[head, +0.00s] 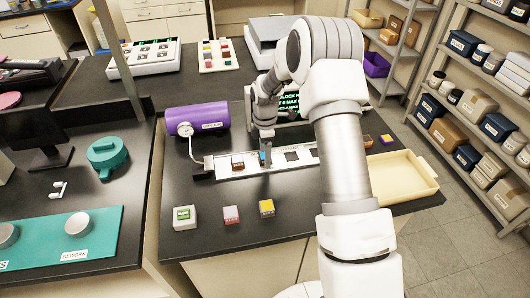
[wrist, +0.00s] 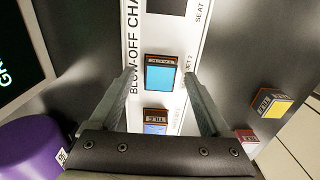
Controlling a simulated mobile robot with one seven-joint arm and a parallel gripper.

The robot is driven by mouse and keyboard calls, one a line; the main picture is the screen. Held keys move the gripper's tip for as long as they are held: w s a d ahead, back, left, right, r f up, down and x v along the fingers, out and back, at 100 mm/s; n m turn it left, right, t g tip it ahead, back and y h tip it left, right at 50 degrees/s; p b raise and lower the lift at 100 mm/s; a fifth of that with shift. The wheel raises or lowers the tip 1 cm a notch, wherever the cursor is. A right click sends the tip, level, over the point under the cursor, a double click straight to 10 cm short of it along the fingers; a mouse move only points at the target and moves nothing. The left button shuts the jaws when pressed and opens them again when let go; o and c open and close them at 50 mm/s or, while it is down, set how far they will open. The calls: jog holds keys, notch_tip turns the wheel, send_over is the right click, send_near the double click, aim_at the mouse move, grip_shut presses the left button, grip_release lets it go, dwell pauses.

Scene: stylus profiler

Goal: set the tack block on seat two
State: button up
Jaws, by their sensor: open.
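A long light plate labelled "BLOW-OFF CHA…" (head: 222,160) lies on the black bench, with dark square seats. A blue-topped block (wrist: 160,75) rests on the plate between my fingers; its small label is unreadable, so I cannot tell if it is the tack block. My gripper (wrist: 160,98) is open, with one finger on each side of the block and a gap to each. In the head view my gripper (head: 265,158) is low over the plate and mostly hides this block. A dark bare seat (head: 292,155) lies to the right.
A white-green block (head: 184,217), a pink block (head: 231,214) and a yellow block (head: 266,207) stand along the bench's front. A purple cylinder (head: 200,118) and its gauge (head: 185,129) are behind the plate at left. A cream tray (head: 378,190) is at right.

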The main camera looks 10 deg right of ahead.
jog(key=shift+c, duration=0.4)
jog(key=shift+r+p, duration=2.05)
jog(key=shift+r, duration=1.5)
notch_tip(320, 180, up, 17)
jog(key=b, duration=0.1)
jog(key=shift+r, duration=0.15)
